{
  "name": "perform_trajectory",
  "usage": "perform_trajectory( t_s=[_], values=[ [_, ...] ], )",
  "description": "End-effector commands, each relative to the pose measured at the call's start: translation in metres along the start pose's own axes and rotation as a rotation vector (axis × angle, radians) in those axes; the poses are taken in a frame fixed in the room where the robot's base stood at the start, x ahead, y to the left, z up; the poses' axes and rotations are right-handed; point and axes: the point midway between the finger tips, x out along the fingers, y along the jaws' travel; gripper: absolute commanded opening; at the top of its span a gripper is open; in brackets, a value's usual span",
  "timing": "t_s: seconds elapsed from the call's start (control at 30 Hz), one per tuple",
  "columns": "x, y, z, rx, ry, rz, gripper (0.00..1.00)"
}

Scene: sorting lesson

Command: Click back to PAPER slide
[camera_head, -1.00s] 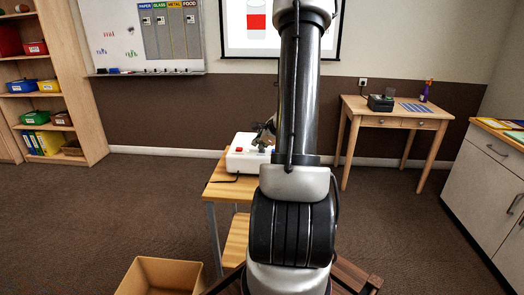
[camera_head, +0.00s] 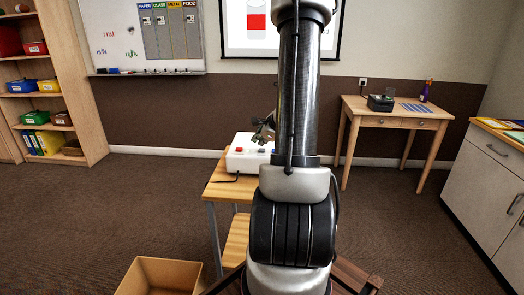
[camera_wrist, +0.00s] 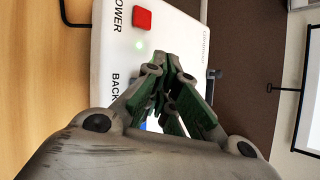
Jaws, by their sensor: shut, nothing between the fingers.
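A white control box (camera_head: 240,163) sits on a small wooden table (camera_head: 224,188) in the head view, partly hidden by my arm. It has a red button (camera_head: 239,149), a grey button and a blue one. In the wrist view the red button (camera_wrist: 142,19) is beside the word POWER, with a small green light near it; the word BACK shows lower down. My gripper (camera_head: 264,133) is shut and empty, just above the box. In the wrist view its fingers (camera_wrist: 167,85) cover the area beside BACK, hiding most of that button.
A whiteboard with PAPER, GLASS, METAL and FOOD columns (camera_head: 168,28) hangs at the left. An open cardboard-coloured bin (camera_head: 160,275) stands on the floor in front. A desk (camera_head: 395,115) stands at the back right. A cable runs from the box.

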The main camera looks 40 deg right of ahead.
Motion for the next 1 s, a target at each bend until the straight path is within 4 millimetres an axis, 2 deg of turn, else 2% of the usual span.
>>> perform_trajectory(
  t_s=[0.17, 0.63, 1.0],
  values=[
    [-0.003, -0.002, 0.002, -0.001, -0.001, -0.001, 0.0],
    [-0.033, -0.024, 0.024, -0.002, -0.001, 0.0, 0.0],
    [-0.035, -0.025, 0.025, 0.0, 0.0, 0.0, 0.0]
  ],
)
